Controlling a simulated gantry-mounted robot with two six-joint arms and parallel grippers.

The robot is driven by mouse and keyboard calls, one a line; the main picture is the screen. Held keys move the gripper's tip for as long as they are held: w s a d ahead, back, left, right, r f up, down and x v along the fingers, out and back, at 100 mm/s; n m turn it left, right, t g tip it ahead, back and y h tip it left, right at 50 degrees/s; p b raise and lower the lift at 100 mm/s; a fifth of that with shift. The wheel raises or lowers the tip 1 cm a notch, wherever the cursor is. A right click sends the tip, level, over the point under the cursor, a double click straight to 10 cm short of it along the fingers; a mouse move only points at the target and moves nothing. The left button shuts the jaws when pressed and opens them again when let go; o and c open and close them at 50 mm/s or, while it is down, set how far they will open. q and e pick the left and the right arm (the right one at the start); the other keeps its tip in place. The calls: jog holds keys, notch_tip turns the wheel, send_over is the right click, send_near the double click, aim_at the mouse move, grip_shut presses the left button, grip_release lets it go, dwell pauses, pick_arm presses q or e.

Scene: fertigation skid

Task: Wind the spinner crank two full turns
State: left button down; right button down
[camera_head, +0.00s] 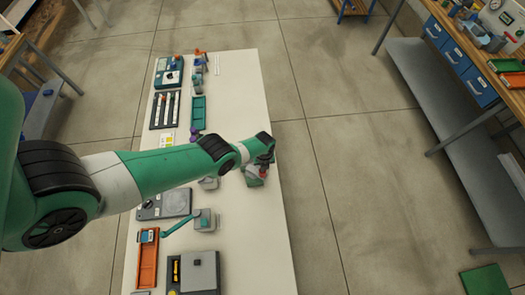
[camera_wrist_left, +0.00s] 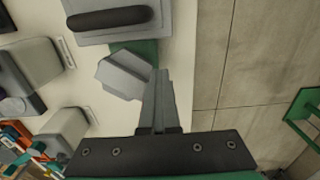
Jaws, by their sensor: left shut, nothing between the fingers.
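My left gripper (camera_head: 262,160) reaches across the white table to its right edge. In the left wrist view its fingers (camera_wrist_left: 158,100) are shut together with nothing between them. They are close over a grey angular piece (camera_wrist_left: 122,76) on a green base (camera_wrist_left: 140,50); contact cannot be told. In the head view the green and grey fixture (camera_head: 255,178) is partly hidden under the gripper, with a small red part. I cannot tell for sure which part is the spinner crank. A grey box with a teal lever (camera_head: 180,226) stands nearer the front. My right gripper is not in view.
On the white table (camera_head: 232,90) stand a teal tray (camera_head: 198,113), a dark rack (camera_head: 165,109), an orange tray (camera_head: 147,262) and a grey box (camera_head: 200,272). In the left wrist view a black handle (camera_wrist_left: 108,19) lies on a grey plate.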

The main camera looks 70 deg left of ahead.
aim_at(261, 176)
pick_arm(q)
jog(key=shift+s+d+r+p, duration=0.15)
jog(key=shift+s+d+p, duration=0.25)
jog(key=shift+d+p, duration=0.35)
jog(key=shift+s+d, duration=0.1)
jog(key=shift+d, duration=0.1)
jog(key=shift+s+d+p, duration=0.25)
jog(key=shift+s+p, duration=0.25)
jog(key=shift+p, duration=0.15)
jog(key=shift+s+d+p, duration=0.25)
jog(key=shift+s+p, duration=0.05)
jog(key=shift+s+d, duration=0.15)
jog(key=shift+s, duration=0.1)
